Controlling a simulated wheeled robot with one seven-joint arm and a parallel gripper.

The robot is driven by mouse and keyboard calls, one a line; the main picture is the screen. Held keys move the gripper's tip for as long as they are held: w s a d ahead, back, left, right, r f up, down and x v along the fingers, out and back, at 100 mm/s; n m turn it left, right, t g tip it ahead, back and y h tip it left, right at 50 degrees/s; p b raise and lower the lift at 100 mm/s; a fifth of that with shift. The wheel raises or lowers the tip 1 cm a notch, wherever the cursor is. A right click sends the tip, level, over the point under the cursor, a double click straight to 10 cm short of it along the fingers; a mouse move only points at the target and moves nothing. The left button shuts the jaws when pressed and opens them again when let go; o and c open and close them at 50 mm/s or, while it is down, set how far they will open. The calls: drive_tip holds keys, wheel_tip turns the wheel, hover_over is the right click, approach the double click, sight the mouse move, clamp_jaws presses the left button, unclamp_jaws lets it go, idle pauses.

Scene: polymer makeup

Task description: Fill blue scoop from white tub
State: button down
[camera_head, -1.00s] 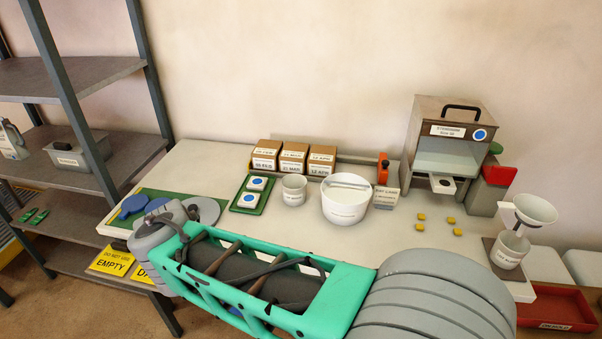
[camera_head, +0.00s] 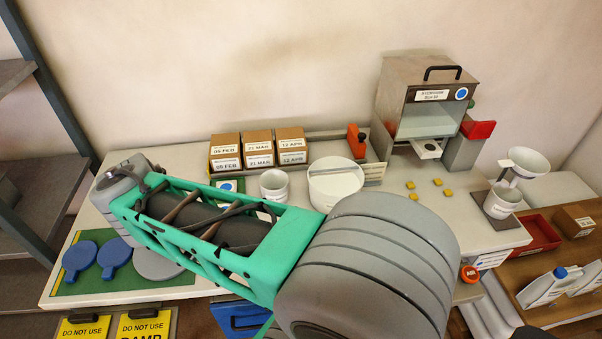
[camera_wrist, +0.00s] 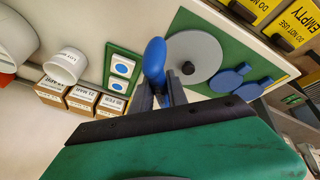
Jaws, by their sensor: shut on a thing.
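The white tub (camera_head: 345,190) stands on the bench right of a small white cup, with a light flat bar across its rim. Its side shows at the left edge of the wrist view (camera_wrist: 14,42). My gripper (camera_wrist: 166,92) is shut on the blue scoop (camera_wrist: 155,62), whose rounded blue part stands up between the fingers. In the wrist view the scoop is left of a grey disc and well apart from the tub. The scoop's far side and contents cannot be seen. In the head view my arm hides the gripper and scoop.
A green mat (camera_head: 70,285) at the bench's left end bears two flat blue pieces (camera_head: 80,257) and a grey disc (camera_wrist: 193,58). The small cup (camera_head: 274,184), labelled boxes (camera_head: 257,150), yellow cubes (camera_head: 411,185) and a steel cabinet (camera_head: 425,105) stand nearby. Yellow warning signs (camera_head: 143,325) are below the edge.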

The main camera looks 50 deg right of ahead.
drive_tip(key=s+d+r+m+g, duration=0.1)
drive_tip(key=s+d+r+m, duration=0.1)
drive_tip(key=s+d, duration=0.5)
drive_tip(key=s+d+r+m+g, duration=0.1)
drive_tip(key=s+d+r, duration=0.15)
drive_tip(key=d, duration=0.85)
drive_tip(key=s+d+r+m+g, duration=0.1)
drive_tip(key=s+d+m, duration=0.1)
drive_tip(key=s+d, duration=0.3)
drive_tip(key=s+d+r+m+g, duration=0.1)
drive_tip(key=s+d, duration=0.4)
drive_tip(key=s, duration=0.9)
drive_tip(key=shift+r+m+g+y, duration=0.3)
drive_tip(key=shift+r+m+y, duration=0.1)
drive_tip(key=shift+r, duration=0.05)
drive_tip(key=shift+s+r, duration=0.1)
